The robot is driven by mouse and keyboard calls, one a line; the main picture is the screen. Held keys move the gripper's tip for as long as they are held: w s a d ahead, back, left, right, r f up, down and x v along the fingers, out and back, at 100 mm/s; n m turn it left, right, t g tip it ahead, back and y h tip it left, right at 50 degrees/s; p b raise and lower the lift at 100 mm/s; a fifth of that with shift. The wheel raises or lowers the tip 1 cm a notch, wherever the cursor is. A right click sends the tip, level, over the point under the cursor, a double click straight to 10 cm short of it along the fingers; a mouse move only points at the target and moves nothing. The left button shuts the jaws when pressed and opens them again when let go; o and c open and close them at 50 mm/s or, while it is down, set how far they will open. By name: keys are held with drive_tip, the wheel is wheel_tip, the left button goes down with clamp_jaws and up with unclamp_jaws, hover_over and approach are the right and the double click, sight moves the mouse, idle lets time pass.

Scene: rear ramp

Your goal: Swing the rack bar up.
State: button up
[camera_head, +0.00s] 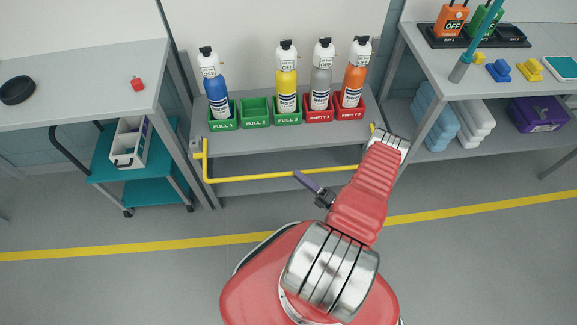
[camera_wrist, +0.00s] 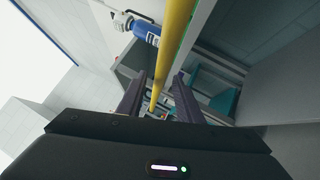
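The yellow rack bar (camera_head: 250,177) hangs low across the front of the grey rack (camera_head: 240,152), below the bottle shelf. Its side arms rise to pivots at the rack's left and right ends. My gripper (camera_head: 298,174) reaches the bar right of its middle. In the wrist view the bar (camera_wrist: 173,40) runs lengthwise between the two dark purple fingers of my gripper (camera_wrist: 159,80). The fingers are apart, with gaps showing beside the bar. In the head view the fingers overlap, and whether they touch the bar cannot be told.
Blue (camera_head: 215,88), yellow (camera_head: 286,80), grey (camera_head: 321,80) and orange (camera_head: 355,80) bottles stand in green and red holders behind the bar; one green holder (camera_head: 255,112) is empty. A teal cart (camera_head: 150,190) stands left, a workbench (camera_head: 500,85) right. The floor in front is clear.

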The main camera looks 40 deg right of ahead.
drive_tip(key=x, duration=0.6)
drive_tip(key=shift+w, duration=0.1)
drive_tip(key=shift+c, duration=0.4)
clamp_jaws()
drive_tip(key=shift+d, duration=0.15)
idle(0.4)
